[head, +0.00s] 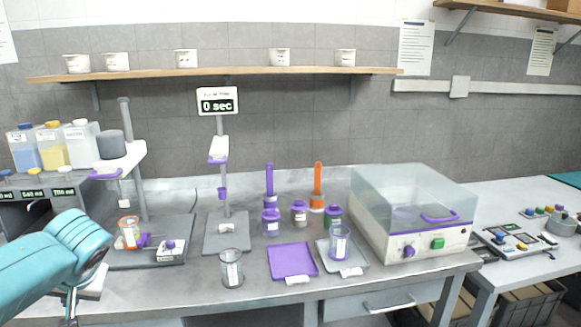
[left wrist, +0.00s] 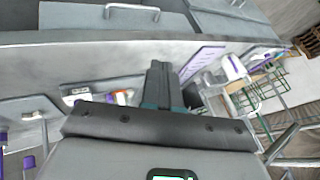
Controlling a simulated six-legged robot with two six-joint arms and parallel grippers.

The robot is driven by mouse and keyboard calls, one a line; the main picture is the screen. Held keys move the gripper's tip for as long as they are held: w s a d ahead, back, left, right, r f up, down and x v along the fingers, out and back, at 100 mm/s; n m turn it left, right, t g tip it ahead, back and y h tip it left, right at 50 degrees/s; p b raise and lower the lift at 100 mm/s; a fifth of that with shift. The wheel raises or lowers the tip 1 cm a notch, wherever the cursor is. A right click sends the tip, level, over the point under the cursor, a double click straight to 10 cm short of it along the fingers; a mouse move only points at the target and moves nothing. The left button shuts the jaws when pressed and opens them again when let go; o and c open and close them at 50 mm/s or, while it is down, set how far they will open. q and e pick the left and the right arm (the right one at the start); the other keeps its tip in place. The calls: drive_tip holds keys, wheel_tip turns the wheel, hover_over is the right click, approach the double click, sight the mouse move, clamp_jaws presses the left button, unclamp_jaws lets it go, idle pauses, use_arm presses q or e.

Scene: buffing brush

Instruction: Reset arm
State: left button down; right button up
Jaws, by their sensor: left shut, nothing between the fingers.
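My left arm comes in from the left in the head view, and its gripper end is low at the bottom left edge, partly cut off. In the left wrist view the left gripper (left wrist: 158,85) has its two dark fingers together, with nothing between them. It holds no object and appears apart from the table (head: 190,300). My right gripper is in neither view. A purple-handled brush (head: 269,180) and an orange-handled brush (head: 318,180) stand upright at the back middle of the table.
A clear beaker (head: 232,268) stands at the front of the table, left of a purple tray (head: 292,261). A clear-lidded machine (head: 412,215) fills the right end. A stand with a jar (head: 129,232) is nearest my left arm. Several bottles stand at the back left.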

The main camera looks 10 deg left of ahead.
use_arm(q)
drive_tip(key=d+f+m+g+h+p, duration=0.15)
drive_tip(key=d+f+h, duration=0.25)
drive_tip(key=d+f, duration=0.8)
drive_tip(key=d+f+m+t+h, duration=0.1)
drive_tip(key=d+f+m+h, duration=0.25)
drive_tip(key=d+f, duration=0.9)
drive_tip(key=s+d+f+n+g+h, duration=0.1)
drive_tip(key=s+d+f, duration=0.3)
drive_tip(key=s+f, duration=0.4)
drive_tip(key=s+d+f+n+h+p, duration=0.1)
drive_tip(key=s+d+f, duration=0.3)
drive_tip(key=s+f, duration=0.4)
drive_tip(key=shift+s+d+f+g+h, duration=0.15)
drive_tip(key=shift+s+g+h, duration=0.2)
drive_tip(key=shift+s+h, duration=0.3)
drive_tip(key=shift+w, duration=0.15)
